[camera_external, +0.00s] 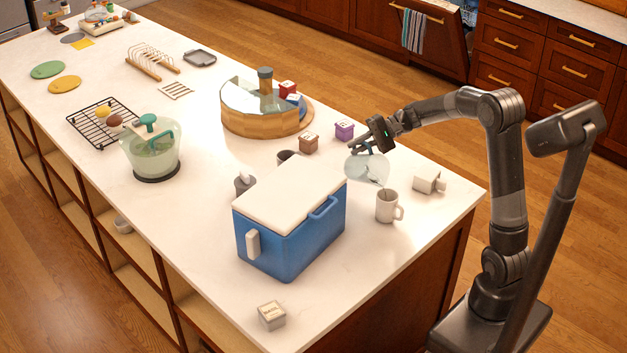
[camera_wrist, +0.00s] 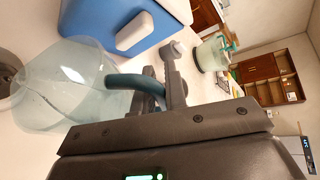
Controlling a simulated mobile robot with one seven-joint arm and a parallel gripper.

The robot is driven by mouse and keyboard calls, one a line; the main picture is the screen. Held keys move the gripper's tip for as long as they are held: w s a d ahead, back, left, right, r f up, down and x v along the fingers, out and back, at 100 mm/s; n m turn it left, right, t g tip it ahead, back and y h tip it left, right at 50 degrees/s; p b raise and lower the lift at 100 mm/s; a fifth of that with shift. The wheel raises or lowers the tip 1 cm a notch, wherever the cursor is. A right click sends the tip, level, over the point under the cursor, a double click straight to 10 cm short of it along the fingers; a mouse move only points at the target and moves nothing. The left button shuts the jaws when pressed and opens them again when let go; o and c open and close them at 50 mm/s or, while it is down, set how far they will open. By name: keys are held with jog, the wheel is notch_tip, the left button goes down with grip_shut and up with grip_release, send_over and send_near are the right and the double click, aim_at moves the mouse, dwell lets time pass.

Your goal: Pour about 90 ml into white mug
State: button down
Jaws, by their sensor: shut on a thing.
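My gripper (camera_external: 372,146) is shut on the blue-green handle of a clear glass pitcher (camera_external: 364,170). The pitcher is held above the counter and tilted, with pale liquid inside. A white mug (camera_external: 386,208) stands upright just below and right of the pitcher's lower edge, its handle to the right. I cannot tell whether liquid is falling, and the mug's inside is not clear.
A pale block-like object (camera_external: 428,183) lies right of the mug, near the counter (camera_external: 432,222) edge. A blue cooler (camera_external: 300,238) with a white lid stands close on the left.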

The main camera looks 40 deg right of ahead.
aim_at(351, 157)
jog(key=shift+w+d+f+m+g, duration=0.1)
jog(key=shift+w+f+m+g, duration=0.2)
jog(key=shift+w+f+m, duration=0.3)
jog(key=shift+w+f+m+g, duration=0.3)
jog(key=shift+w+f, duration=0.05)
jog(key=shift+f, duration=0.35)
dwell(1.1)
jog(key=shift+w+f+m+g, duration=0.3)
jog(key=shift+w+f, duration=0.1)
jog(key=shift+f, duration=0.25)
jog(key=shift+w+d+f+m+g+y+b, duration=0.1)
jog(key=shift+w+d+f+m+g+b, duration=0.1)
jog(key=shift+w+f+m+g, duration=0.75)
jog(key=shift+w+d+f+m+g+y+b, duration=0.1)
jog(key=shift+w+d+f+m+g, duration=0.1)
jog(key=shift+w+f+m+g, duration=0.9)
jog(key=shift+w+d+f+m+g+y+b, duration=0.2)
jog(key=shift+w+f+m, duration=0.55)
jog(key=shift+w+f, duration=0.75)
jog(key=shift+w+r, duration=0.2)
